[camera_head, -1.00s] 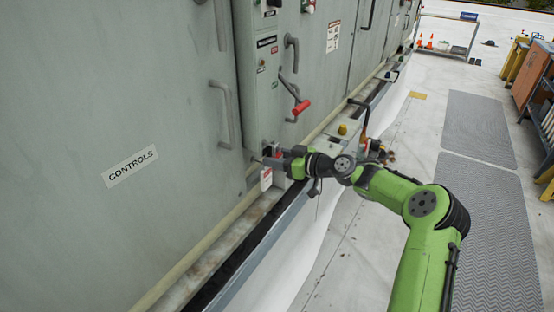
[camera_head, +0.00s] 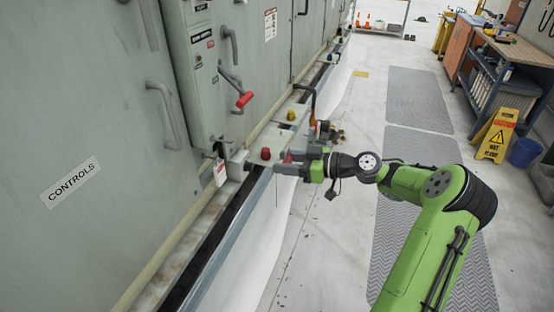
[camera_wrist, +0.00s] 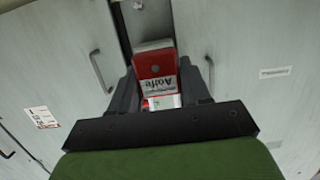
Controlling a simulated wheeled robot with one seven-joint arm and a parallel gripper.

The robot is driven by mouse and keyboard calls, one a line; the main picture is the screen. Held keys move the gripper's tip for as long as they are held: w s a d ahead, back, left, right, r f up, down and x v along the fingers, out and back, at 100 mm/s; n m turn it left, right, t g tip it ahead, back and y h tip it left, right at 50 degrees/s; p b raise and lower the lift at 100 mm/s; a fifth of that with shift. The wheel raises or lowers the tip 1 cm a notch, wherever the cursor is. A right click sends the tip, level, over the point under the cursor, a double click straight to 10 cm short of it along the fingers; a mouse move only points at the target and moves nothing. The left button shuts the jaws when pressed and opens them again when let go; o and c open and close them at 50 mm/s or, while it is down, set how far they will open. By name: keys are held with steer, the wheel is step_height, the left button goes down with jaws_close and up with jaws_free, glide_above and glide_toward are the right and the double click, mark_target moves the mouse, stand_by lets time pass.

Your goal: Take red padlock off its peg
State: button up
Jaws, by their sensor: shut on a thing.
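The red padlock (camera_wrist: 155,67) is between the two fingers in the wrist view, its face printed "Aoife" with a white label below. My gripper (camera_wrist: 156,85) is shut on it. In the head view my gripper (camera_head: 283,164) is out over the ledge, apart from the grey cabinet (camera_head: 130,120), with a bit of red showing at its jaws. A white and red tag (camera_head: 220,173) hangs at the cabinet's lower edge, left of the gripper, beside a small grey box (camera_head: 238,165). I cannot make out the peg.
A workbench (camera_head: 510,60) and yellow wet-floor sign (camera_head: 496,135) stand at right.

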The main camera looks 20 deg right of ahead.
steer(key=shift+r, duration=0.45)
steer(key=f+v, duration=0.1)
steer(key=v, duration=0.6)
steer(key=shift+s+d+f, duration=0.15)
steer(key=shift+d, duration=0.05)
stand_by(0.7)
